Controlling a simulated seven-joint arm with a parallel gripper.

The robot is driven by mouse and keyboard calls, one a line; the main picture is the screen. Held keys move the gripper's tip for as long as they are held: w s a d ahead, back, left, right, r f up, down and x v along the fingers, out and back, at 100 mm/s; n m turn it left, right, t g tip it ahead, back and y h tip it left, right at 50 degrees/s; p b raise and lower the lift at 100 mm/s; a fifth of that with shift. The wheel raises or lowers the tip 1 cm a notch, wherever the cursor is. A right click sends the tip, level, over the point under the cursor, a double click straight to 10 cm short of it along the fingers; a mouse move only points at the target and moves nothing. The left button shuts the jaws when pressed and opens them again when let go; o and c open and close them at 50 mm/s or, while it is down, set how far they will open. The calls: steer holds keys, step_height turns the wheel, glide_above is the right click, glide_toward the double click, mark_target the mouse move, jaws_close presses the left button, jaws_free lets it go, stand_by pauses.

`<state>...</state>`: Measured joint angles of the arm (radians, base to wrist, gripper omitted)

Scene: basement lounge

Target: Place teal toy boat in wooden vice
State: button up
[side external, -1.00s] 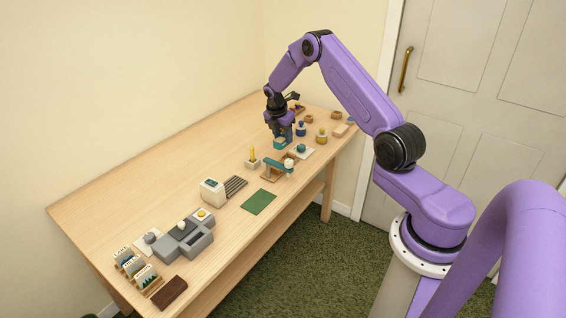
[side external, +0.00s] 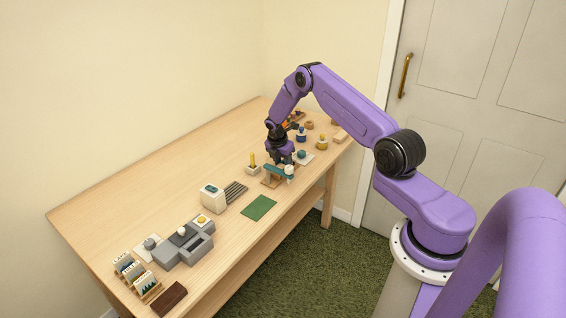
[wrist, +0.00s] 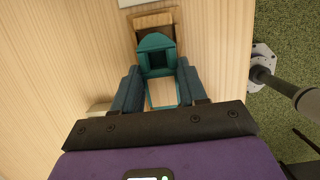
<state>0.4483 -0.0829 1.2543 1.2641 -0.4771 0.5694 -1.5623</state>
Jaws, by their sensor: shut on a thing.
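The teal toy boat (wrist: 150,43) is between the fingers of my gripper (wrist: 158,72) in the wrist view, its pointed end away from the palm. My gripper (side external: 281,161) is shut on it and low over the wooden vice. The wooden vice (side external: 268,182) stands near the table's front edge, largely covered by the gripper in the side view. In the wrist view, a wooden part of it (wrist: 154,20) shows just beyond the boat's tip. Whether the boat touches the vice is hard to tell.
A holder with a yellow stick (side external: 253,169) stands left of the vice. A green mat (side external: 259,207) lies in front, with bare table (side external: 180,190) further left.

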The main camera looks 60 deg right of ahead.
steer(key=shift+f, duration=0.1)
steer(key=o, duration=1.1)
steer(key=shift+c, duration=0.2)
